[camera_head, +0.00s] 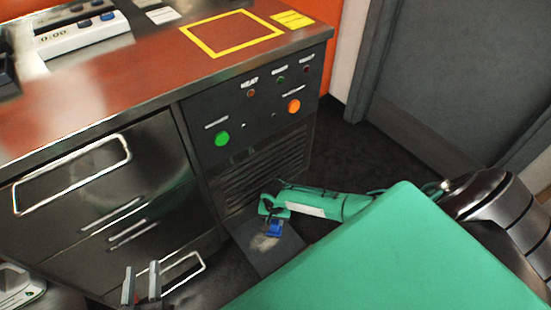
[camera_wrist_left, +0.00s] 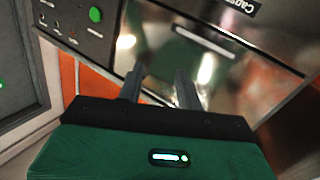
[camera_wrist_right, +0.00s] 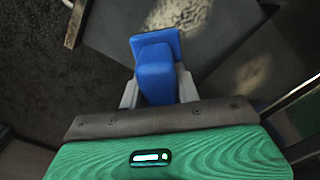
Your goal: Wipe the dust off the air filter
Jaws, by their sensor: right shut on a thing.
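The air filter looks like the flat dark grey panel (camera_head: 284,252) at the foot of the counter, below the louvred vent. Pale dust (camera_head: 263,243) lies on it in the head view. In the right wrist view, pale dust patches (camera_wrist_right: 250,85) show on grey surfaces. My right gripper (camera_head: 272,218) is shut on a blue wiping tool (camera_wrist_right: 155,68), whose flat head is over or on the panel; contact is unclear. My left gripper (camera_head: 141,284) is open and empty in front of the drawers, also seen in the left wrist view (camera_wrist_left: 158,82).
The counter's front carries a green button (camera_head: 222,139), an orange button (camera_head: 293,106) and the louvred vent (camera_head: 268,165). Steel drawers (camera_head: 95,215) with protruding handles stand to the left. Dark floor (camera_head: 365,160) is open to the right, before a grey door (camera_head: 450,70).

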